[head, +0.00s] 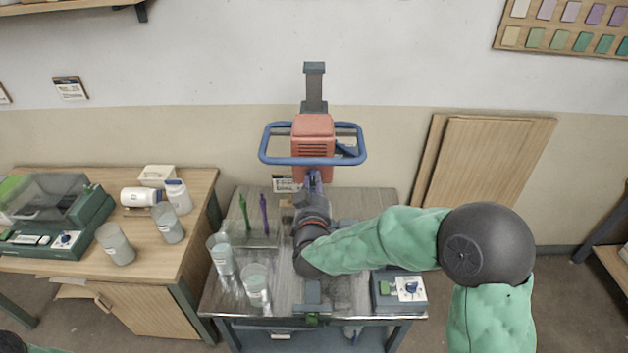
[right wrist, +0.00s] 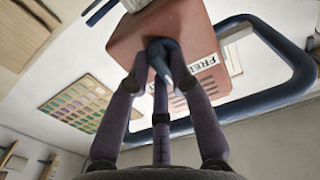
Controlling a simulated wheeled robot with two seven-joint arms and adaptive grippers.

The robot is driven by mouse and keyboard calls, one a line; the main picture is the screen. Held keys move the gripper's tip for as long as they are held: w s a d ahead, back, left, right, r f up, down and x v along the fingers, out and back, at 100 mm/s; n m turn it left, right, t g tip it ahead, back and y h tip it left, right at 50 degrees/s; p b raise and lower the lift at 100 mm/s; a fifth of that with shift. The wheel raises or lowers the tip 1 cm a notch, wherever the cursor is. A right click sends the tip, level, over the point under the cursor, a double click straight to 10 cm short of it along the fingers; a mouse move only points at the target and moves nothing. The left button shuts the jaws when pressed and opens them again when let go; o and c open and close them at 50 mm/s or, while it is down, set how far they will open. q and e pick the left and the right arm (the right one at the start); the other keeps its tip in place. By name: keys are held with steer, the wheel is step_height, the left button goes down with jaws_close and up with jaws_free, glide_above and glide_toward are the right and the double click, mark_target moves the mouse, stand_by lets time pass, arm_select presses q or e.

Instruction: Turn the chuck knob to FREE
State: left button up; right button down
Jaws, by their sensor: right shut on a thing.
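The mixer's red head (head: 313,128) stands over the metal bench, with a blue hoop guard around it. In the right wrist view, the red housing (right wrist: 190,22) fills the top. The dark blue chuck knob (right wrist: 165,72) sits on its underside, partly covered by my fingers. A white label reading FREE (right wrist: 207,62) is just right of the knob. My right gripper (head: 312,182) reaches up under the head; in the wrist view its purple fingers (right wrist: 160,52) are closed around the knob. The knob's exact pointer direction is hard to tell. My left gripper is out of view.
Two translucent buckets (head: 222,254) (head: 256,285), a green tool (head: 244,212) and a purple tool (head: 264,212) stand left of my arm. A control box (head: 384,302) sits at the bench's right. The blue hoop guard (head: 275,160) closely surrounds the head.

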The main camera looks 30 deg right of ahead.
steer(key=n+p, duration=0.1)
steer(key=n, duration=0.1)
steer(key=n+p, duration=0.1)
steer(key=n, duration=0.1)
steer(key=shift+r+n, duration=0.2)
steer(key=shift+n, duration=0.1)
steer(key=n+p, duration=0.1)
steer(key=n, duration=0.3)
steer(key=shift+p, duration=0.4)
steer(key=c, duration=1.1)
jaws_free()
steer(key=shift+a, duration=0.1)
steer(key=v, duration=1.2)
steer(key=shift+f, duration=0.1)
